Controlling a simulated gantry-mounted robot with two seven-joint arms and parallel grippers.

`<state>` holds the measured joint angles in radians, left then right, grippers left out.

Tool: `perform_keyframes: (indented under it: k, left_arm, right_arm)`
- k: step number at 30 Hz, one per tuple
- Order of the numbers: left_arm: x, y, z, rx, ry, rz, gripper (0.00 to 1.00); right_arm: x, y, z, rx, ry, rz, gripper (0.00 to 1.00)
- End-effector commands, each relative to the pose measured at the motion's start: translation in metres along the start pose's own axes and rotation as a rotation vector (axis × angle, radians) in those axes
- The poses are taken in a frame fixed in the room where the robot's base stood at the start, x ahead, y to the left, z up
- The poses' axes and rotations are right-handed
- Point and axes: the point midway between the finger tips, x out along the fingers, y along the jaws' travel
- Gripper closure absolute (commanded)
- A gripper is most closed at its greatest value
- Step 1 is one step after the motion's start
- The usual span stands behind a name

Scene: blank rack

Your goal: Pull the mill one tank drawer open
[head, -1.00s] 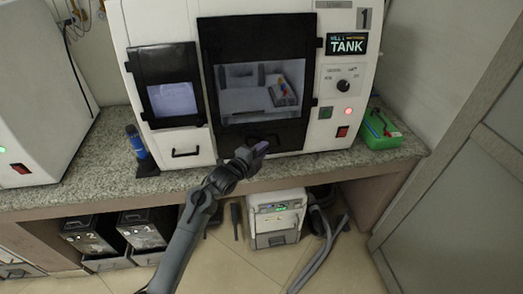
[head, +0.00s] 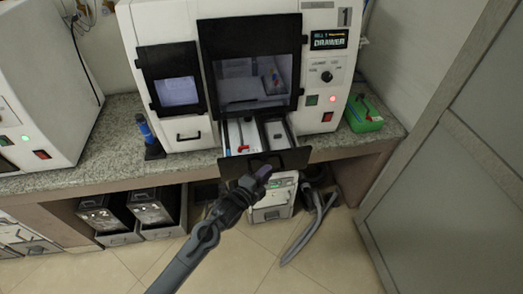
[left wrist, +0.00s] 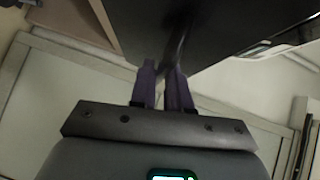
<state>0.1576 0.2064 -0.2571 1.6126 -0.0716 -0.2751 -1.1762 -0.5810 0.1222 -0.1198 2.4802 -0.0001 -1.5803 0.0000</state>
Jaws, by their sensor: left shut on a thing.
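The mill one (head: 322,78) is a white machine on the counter with a dark front window; its sign now reads "DRAWER". Its tank drawer (head: 285,160) is pulled out below the window, its black front panel standing clear of the body. Inside the drawer, a pale compartment with a red item and a dark compartment show. My left gripper (head: 264,172) is at the front panel, shut on the drawer handle. In the left wrist view its two purple fingers (left wrist: 163,88) close around a dark bar against the black panel. My right gripper is not in view.
A green box (head: 364,114) sits right of the mill and a blue bottle (head: 147,130) left of it. Below the counter are black tanks (head: 150,207), a white unit (head: 270,205) and a grey hose (head: 310,230). Floor in front is free.

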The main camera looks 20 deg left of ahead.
Motion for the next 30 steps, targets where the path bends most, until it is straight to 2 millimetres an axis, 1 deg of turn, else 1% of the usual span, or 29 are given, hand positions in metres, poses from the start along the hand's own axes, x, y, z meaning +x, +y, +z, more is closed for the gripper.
perform_keyframes:
  k: [1, 3, 9, 12, 19, 30]
  left_arm:
    - [-0.011, -0.004, -0.012, -0.001, 0.003, 0.002, 1.0]
    - [-0.023, 0.0, -0.023, -0.001, 0.002, 0.002, 1.0]
    - [-0.048, 0.01, -0.048, -0.001, 0.002, 0.0, 1.0]
    - [-0.056, 0.013, -0.056, 0.0, 0.001, -0.001, 1.0]
    - [-0.066, 0.018, -0.066, 0.001, 0.0, -0.002, 1.0]
    - [-0.067, 0.019, -0.066, 0.001, -0.001, -0.002, 1.0]
  right_arm:
    - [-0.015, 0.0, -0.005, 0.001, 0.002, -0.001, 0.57]
    - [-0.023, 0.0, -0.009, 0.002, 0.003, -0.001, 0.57]
    - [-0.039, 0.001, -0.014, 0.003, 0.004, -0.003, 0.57]
    - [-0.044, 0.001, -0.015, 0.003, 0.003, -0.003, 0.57]
    - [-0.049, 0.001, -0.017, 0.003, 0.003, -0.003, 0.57]
    - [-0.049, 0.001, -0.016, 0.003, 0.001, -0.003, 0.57]
